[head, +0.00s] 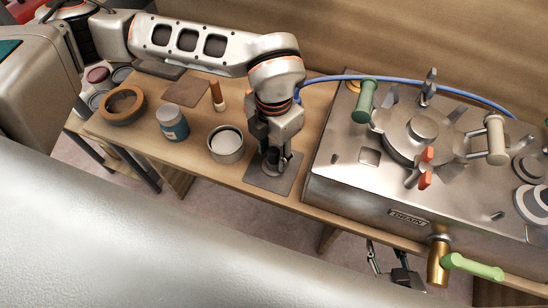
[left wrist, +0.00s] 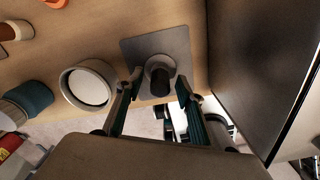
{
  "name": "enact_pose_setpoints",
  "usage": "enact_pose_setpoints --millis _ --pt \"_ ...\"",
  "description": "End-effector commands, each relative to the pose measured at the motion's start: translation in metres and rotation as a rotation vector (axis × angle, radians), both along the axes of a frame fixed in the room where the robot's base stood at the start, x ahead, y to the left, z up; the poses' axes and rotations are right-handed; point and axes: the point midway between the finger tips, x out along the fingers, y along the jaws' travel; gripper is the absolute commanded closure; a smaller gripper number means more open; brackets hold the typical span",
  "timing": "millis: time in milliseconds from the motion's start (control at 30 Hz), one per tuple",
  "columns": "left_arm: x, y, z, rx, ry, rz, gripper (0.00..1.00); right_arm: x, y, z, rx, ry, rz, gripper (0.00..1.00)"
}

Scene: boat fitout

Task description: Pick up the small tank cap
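The small tank cap (left wrist: 161,76) is a short grey cylinder with a dark top. It stands on a thin grey mat (left wrist: 184,40), seen in the left wrist view. My left gripper (left wrist: 160,84) points down over it, open, one finger on each side with a visible gap. In the head view my left gripper (head: 272,160) is above the grey mat (head: 263,183) and mostly hides the cap. My right gripper (head: 388,258) is low at the bottom of the head view, beyond the table's front edge, its fingers apart and empty.
Left of the mat stand a round metal cup (head: 226,146), a blue-labelled jar (head: 173,124), an orange-brown cylinder (head: 217,96) and a brown ring (head: 122,105). A large metal tank (head: 340,176) with handles and a blue hose (head: 347,77) stands close on the right.

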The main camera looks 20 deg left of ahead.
Motion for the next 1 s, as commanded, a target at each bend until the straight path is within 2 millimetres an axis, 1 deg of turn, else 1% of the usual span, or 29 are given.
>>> enact_pose_setpoints --millis 67,100,167,200,533,667,767,867,967,1000 --pt "0.0 0.0 0.001 0.0 -0.001 0.0 0.63 0.0 -0.001 0.001 -0.001 0.0 0.0 0.62" --pt "0.0 0.0 0.001 0.0 -0.001 -0.001 0.73 0.0 -0.001 0.0 -0.001 0.0 0.0 0.62" --pt "0.0 0.0 0.001 0.0 -0.001 -0.001 0.89 -0.001 -0.001 0.0 0.0 0.001 0.0 0.62" --pt "0.0 0.0 0.001 0.0 -0.001 -0.001 0.99 -0.001 -0.001 0.0 -0.001 0.002 0.0 0.62" --pt "0.0 0.0 0.001 0.0 0.0 -0.001 1.0 -0.004 -0.001 -0.002 0.0 0.008 -0.001 0.62" --pt "0.0 0.0 0.006 0.0 -0.002 -0.001 1.0 -0.004 0.0 -0.001 0.0 0.008 -0.001 0.62" --pt "0.001 0.0 0.014 0.0 -0.002 -0.001 1.0 -0.004 0.0 0.0 0.001 0.006 0.0 0.62" --pt "0.001 0.0 0.029 0.0 -0.005 -0.002 1.0 -0.003 0.0 0.003 0.003 0.003 -0.002 0.62" --pt "0.002 0.0 0.049 0.0 -0.008 -0.001 1.0 -0.002 0.001 0.006 0.006 0.001 -0.002 0.62" --pt "0.002 0.0 0.06 -0.001 -0.008 -0.001 1.0 -0.002 0.001 0.008 0.008 -0.001 -0.002 0.62"
